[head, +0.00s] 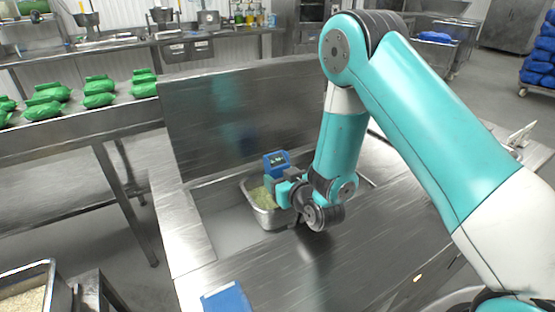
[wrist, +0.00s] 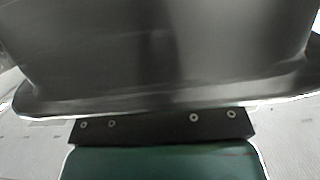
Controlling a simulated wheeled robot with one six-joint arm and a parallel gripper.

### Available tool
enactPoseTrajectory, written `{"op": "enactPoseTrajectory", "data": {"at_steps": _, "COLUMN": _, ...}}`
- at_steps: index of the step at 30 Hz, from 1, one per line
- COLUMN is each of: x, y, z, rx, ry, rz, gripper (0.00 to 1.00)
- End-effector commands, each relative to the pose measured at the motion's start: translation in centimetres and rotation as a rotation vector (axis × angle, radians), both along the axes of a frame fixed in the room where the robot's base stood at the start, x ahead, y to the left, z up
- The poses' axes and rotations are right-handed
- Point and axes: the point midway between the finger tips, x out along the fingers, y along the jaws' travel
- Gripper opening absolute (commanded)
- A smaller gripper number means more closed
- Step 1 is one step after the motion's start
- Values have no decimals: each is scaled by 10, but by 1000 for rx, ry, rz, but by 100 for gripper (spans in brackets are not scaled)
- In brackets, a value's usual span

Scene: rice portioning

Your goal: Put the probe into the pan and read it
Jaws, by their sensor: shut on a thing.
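A steel pan (head: 268,219) holding pale green-yellow rice stands in a sunken well of the steel counter. My gripper (head: 279,182) is over the pan, shut on the probe (head: 277,160), a blue box with a small dark display. The box is upright above the rice. Its stem is hidden, so I cannot tell how far it reaches into the rice. The display is lit but too small to read. The wrist view shows a blurred grey steel surface and a black strip with screws; neither probe nor rice can be made out there.
A raised steel panel (head: 235,120) stands behind the well. A blue flat object (head: 227,299) lies on the counter's front edge. Green packs (head: 98,100) lie on a table at left. A second rice pan (head: 36,274) is at lower left. The counter right of the well is mostly clear.

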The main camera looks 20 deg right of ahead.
Motion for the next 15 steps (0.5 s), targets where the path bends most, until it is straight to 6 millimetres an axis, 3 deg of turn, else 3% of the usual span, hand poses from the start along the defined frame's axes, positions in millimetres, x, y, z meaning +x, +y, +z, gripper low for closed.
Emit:
{"op": "enactPoseTrajectory", "data": {"at_steps": 8, "x": 0, "y": 0, "z": 4, "rx": 0, "ry": -1, "rz": 0, "gripper": 32}}
{"op": "enactPoseTrajectory", "data": {"at_steps": 15, "x": 0, "y": 0, "z": 28, "rx": 0, "ry": -1, "rz": 0, "gripper": 32}}
